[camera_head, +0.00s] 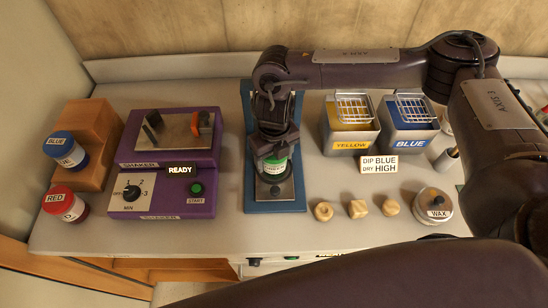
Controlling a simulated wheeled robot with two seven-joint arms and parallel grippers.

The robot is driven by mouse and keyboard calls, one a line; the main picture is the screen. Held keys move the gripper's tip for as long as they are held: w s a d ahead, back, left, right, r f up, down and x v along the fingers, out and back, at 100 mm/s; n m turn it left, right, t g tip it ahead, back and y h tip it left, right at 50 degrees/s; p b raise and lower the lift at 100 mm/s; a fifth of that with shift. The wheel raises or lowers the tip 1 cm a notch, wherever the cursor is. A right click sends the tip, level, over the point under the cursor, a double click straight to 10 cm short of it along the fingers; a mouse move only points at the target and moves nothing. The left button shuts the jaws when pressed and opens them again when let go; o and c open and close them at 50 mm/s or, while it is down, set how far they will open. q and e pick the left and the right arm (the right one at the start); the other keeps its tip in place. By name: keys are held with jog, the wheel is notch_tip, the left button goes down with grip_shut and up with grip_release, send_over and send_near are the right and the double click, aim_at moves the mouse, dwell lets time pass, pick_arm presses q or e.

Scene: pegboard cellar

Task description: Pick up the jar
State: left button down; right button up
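A jar with a green band and white label (274,166) stands upright on a blue stand (250,190) in the middle of the table. My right gripper (274,152) comes down over the jar from above, its fingers at the jar's top. The gripper and wrist hide part of the jar, and I cannot tell whether the fingers are closed on it. My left gripper is out of view.
A purple shaker (195,163) with a READY display stands left of the stand. Yellow (349,145) and blue (410,134) bins with wire baskets are at the right. Several small wooden pieces (357,209) and a wax tin (432,206) lie along the front.

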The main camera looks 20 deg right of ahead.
jog(key=c, duration=0.5)
jog(key=shift+r, duration=0.1)
notch_tip(320, 180, up, 20)
jog(key=shift+w+b, duration=0.1)
jog(key=shift+b, duration=0.45)
